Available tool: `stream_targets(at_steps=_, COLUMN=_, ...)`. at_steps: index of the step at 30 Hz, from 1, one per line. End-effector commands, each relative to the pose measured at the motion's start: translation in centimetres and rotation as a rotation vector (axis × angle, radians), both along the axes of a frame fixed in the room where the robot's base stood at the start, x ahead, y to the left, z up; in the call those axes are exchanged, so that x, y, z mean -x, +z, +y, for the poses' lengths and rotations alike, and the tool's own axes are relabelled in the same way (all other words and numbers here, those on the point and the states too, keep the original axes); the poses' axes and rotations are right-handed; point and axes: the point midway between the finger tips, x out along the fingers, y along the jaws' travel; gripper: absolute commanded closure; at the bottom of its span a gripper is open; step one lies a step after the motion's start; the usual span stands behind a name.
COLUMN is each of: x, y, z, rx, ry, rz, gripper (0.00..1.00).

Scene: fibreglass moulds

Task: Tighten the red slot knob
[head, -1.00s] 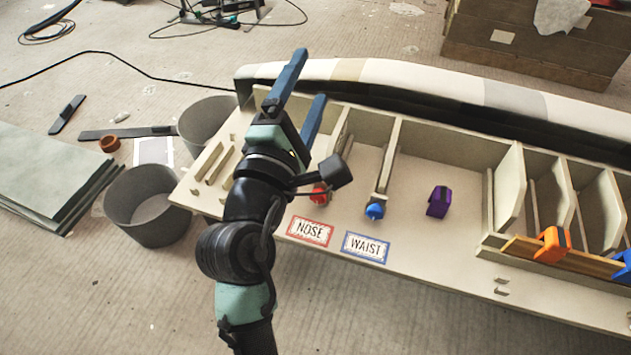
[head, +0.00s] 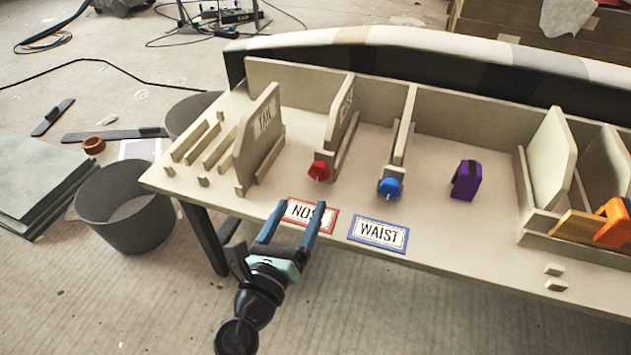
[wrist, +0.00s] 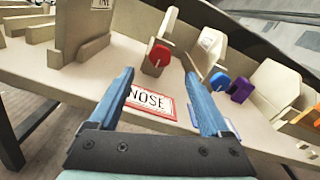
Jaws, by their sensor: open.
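The red slot knob (head: 318,171) sits at the front end of a slotted rail on the bench, behind the red-bordered NOSE label (head: 327,214). A pale upright board stands in the slot behind it. In the wrist view the red knob (wrist: 158,53) shows ahead, above the space between the fingers, with a small pale pin on its front. My gripper (head: 290,220) is open and empty at the bench's front edge, by the NOSE label and short of the knob. Its blue fingers partly cover the label in the head view.
A blue knob (head: 389,188) sits on the slot to the right, behind the WAIST label (head: 378,233). A purple clamp (head: 466,181) and an orange clamp (head: 612,222) are farther right. The TAIL board (head: 258,137) stands left of the red knob. Grey bins stand left on the floor.

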Motion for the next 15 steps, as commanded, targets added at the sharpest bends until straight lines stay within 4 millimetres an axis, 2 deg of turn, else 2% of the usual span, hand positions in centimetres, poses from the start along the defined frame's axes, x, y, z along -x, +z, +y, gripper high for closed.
stream_targets(at_steps=1, x=-1.2, y=-0.3, z=-0.5, rx=-0.004, ry=-0.004, rz=-0.005, gripper=0.19)
stream_targets(at_steps=6, x=-4.6, y=-0.3, z=-1.6, rx=-0.005, ry=-0.003, rz=-0.004, gripper=0.19)
stream_targets(at_steps=12, x=-7.5, y=-0.2, z=-2.5, rx=-0.005, ry=-0.002, rz=-0.002, gripper=0.19)
stream_targets(at_steps=15, x=-8.4, y=-0.2, z=-2.8, rx=-0.004, ry=-0.002, rz=-0.002, gripper=0.19)
